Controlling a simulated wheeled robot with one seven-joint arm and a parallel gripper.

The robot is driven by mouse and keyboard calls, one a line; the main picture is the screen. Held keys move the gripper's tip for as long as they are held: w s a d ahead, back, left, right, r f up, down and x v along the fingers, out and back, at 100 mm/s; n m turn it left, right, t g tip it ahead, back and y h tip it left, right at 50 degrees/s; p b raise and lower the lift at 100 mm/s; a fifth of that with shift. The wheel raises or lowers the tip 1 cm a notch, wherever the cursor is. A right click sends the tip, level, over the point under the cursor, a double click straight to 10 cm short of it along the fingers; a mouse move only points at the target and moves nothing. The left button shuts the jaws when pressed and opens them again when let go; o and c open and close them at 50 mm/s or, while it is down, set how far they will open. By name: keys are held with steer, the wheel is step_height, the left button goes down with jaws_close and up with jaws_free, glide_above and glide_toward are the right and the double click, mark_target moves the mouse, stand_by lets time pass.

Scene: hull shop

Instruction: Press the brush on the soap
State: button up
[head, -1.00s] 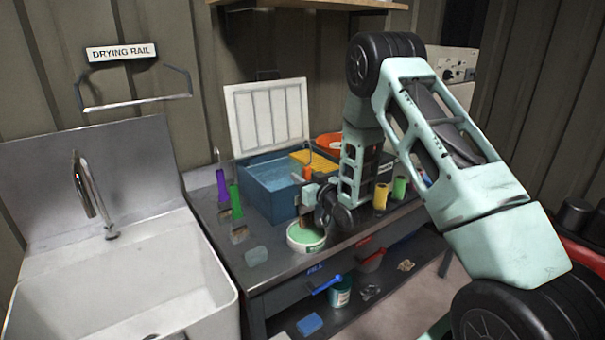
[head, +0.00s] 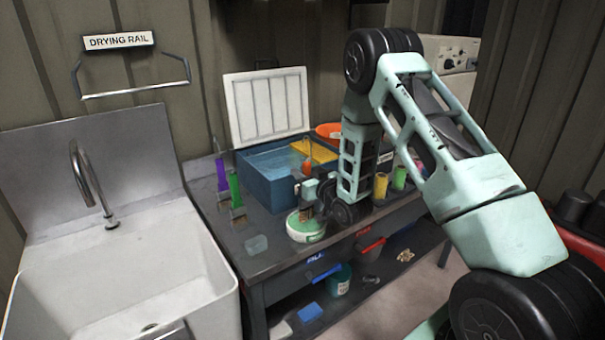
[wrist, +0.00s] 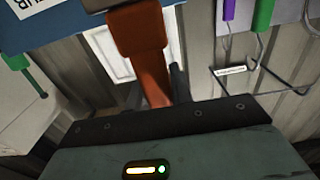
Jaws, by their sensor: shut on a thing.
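My gripper (head: 309,193) is shut on a brush with an orange handle (wrist: 140,35). In the head view the handle (head: 307,166) stands up above the jaws and the dark bristle end (head: 306,213) points down. The soap (head: 297,224) is a pale green round cake in a low white tub (head: 306,238) on the bench. The bristle end is right over the soap's surface and looks to meet it; exact contact is too small to tell. In the wrist view the handle fills the upper middle, and the soap and bristles are not visible.
A blue basin (head: 272,183) stands behind the tub. Purple (head: 222,175) and green (head: 235,190) handled brushes stand left of it. A pale block (head: 256,244) lies on the bench. Yellow (head: 380,187) and green (head: 399,178) cylinders stand right. A white sink (head: 120,240) is at left.

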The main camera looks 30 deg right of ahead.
steer(key=shift+f+b, duration=0.6)
steer(key=shift+b, duration=0.25)
stand_by(2.1)
step_height(320, 180, up, 7)
steer(key=p, duration=0.3)
stand_by(0.5)
steer(key=shift+r, duration=0.1)
stand_by(0.4)
